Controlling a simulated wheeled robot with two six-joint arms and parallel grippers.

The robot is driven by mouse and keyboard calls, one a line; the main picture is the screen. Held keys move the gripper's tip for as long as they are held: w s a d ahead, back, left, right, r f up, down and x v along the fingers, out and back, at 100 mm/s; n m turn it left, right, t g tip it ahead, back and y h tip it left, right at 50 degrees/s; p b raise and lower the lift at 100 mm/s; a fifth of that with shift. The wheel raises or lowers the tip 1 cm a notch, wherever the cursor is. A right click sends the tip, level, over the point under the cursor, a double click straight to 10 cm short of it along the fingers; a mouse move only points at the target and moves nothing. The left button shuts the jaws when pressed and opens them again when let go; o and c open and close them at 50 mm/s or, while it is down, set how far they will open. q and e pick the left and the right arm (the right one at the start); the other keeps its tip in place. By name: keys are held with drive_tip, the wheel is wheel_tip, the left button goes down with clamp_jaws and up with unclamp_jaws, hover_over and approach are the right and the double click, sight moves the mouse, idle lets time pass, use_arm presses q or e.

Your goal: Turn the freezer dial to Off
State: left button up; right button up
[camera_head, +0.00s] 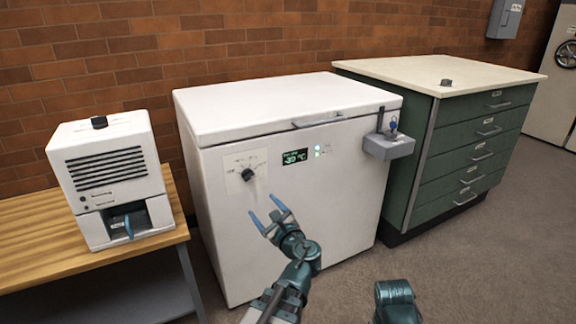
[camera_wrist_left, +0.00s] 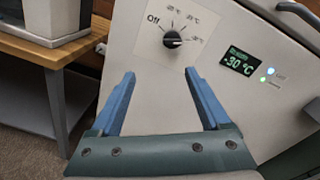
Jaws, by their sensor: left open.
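The white chest freezer (camera_head: 300,215) stands against the brick wall. Its black dial (camera_head: 247,174) is on a pale plate at the upper left of the front face. In the left wrist view the dial (camera_wrist_left: 172,40) has its pointer turned right, toward the -30 °C mark; "Off" is printed at its left. The display (camera_head: 295,156) reads -30 °C. My left gripper (camera_head: 264,206) is open and empty, in front of the freezer, below and apart from the dial. Its two blue fingers (camera_wrist_left: 159,74) point toward the dial plate in the wrist view. My right gripper is not visible.
A grey lock box (camera_head: 389,147) with a key juts from the freezer's upper right front. A wooden bench (camera_head: 40,262) with a white vented machine (camera_head: 105,180) stands left. A green drawer cabinet (camera_head: 465,150) stands right. The space before the dial is clear.

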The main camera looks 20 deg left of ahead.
sight(250, 178)
use_arm(q)
drive_tip(key=shift+m+t, duration=0.3)
drive_tip(key=shift+m, duration=0.4)
drive_tip(key=x, duration=0.4)
drive_tip(key=r+x, duration=0.1)
drive_tip(key=x, duration=0.4)
drive_tip(key=w+d+x, duration=0.1)
drive_tip(key=x, duration=0.4)
drive_tip(key=shift+r, duration=0.4)
drive_tip(key=shift+c, duration=0.3)
clamp_jaws()
